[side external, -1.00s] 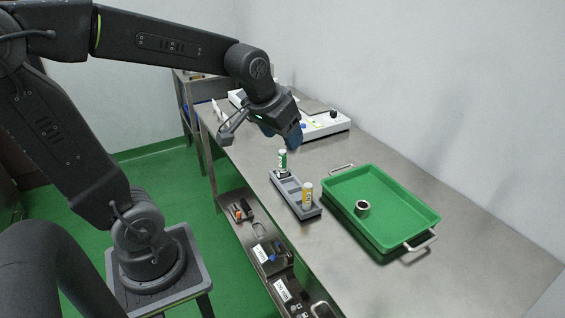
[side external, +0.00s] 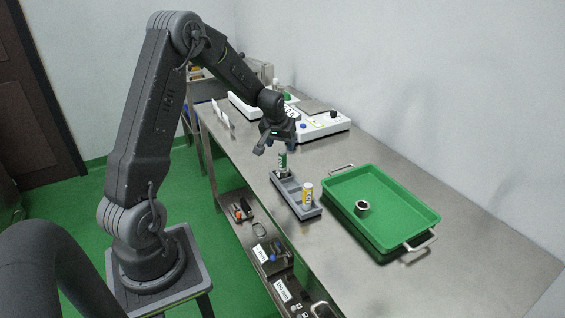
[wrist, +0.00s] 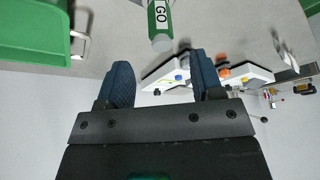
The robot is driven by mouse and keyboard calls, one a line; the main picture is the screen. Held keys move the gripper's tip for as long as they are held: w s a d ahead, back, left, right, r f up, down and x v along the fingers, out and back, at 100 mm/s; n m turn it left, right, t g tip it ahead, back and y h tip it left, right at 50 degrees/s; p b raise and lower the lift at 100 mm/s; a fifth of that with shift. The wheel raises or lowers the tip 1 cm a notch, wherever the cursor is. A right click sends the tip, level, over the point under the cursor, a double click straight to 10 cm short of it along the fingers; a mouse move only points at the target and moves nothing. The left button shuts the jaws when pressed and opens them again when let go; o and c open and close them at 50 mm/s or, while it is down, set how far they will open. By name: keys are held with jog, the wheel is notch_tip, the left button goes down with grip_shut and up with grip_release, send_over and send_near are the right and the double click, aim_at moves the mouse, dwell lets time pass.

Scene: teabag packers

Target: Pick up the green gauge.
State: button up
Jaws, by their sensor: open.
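The green gauge (side external: 283,161), with a white label band, stands upright in the far end of a grey rack (side external: 290,196). My gripper (side external: 287,146) is close to the gauge's upper end in the side view. In the wrist view the gauge (wrist: 160,20) shows its "GO" label and a grey end, beyond and roughly in line with the gap between the blue fingers. My gripper (wrist: 164,78) is open, with nothing between the fingers. Whether a finger touches the gauge cannot be told.
A green tray (side external: 425,213) to the right holds a dark metal ring (side external: 362,208). White equipment (side external: 335,123) stands behind. The near right bench is clear.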

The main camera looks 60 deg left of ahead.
aim_at(283, 150)
jog(key=x, duration=0.8)
jog(key=shift+s+f, duration=0.1)
jog(key=shift+f, duration=0.05)
jog(key=shift+c, duration=0.3)
jog(key=c, duration=1.1)
grip_shut()
notch_tip(283, 150, up, 4)
jog(key=shift+a+r, duration=0.1)
jog(key=s+a+r, duration=0.5)
jog(key=s+r, duration=0.5)
jog(key=r, duration=0.2)
jog(key=shift+s+a+r, duration=0.15)
jog(key=shift+a+r, duration=0.05)
